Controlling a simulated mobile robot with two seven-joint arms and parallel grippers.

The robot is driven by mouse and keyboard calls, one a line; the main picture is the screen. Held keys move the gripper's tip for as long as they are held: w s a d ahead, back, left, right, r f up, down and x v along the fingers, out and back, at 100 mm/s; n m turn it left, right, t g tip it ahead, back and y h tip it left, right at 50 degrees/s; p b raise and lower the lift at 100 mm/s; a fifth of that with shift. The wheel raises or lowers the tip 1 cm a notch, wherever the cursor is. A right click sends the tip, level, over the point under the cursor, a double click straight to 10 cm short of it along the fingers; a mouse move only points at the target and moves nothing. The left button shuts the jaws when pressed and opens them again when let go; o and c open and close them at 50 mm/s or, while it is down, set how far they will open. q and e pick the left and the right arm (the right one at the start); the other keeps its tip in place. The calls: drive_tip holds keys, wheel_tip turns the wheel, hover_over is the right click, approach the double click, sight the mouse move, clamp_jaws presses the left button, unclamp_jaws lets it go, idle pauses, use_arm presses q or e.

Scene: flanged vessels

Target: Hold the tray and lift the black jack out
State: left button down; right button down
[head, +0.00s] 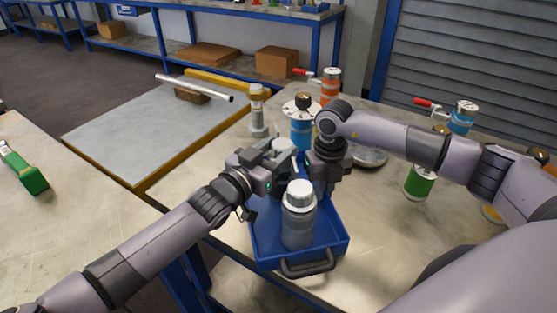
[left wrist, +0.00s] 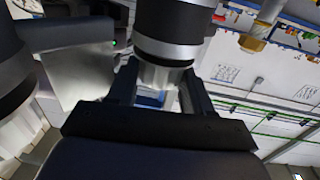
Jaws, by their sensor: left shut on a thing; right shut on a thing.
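The blue tray (head: 262,252) sits on the metal table, its near handle (head: 308,266) facing me. My left gripper (head: 277,160) is shut around the white ribbed cap of a jack (head: 284,146). In the left wrist view this jack (left wrist: 176,35) has a dark body with a silver band, between my fingers (left wrist: 160,95). A second jack (head: 298,225), grey with a white cap, stands upright in the near part of the tray. My right gripper (head: 322,185) is shut at the tray's far right side; its fingertips and grip point are hidden.
Behind the tray stand a blue valve vessel (head: 301,132), an orange one (head: 330,84) and a silver fitting (head: 258,112). A green vessel (head: 420,181) and another blue vessel (head: 462,118) stand at right.

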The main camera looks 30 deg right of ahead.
use_arm(q)
wheel_tip(320, 180, up, 10)
drive_tip(key=shift+r, duration=0.15)
idle(0.3)
use_arm(e)
drive_tip(key=c, duration=1.1)
unclamp_jaws()
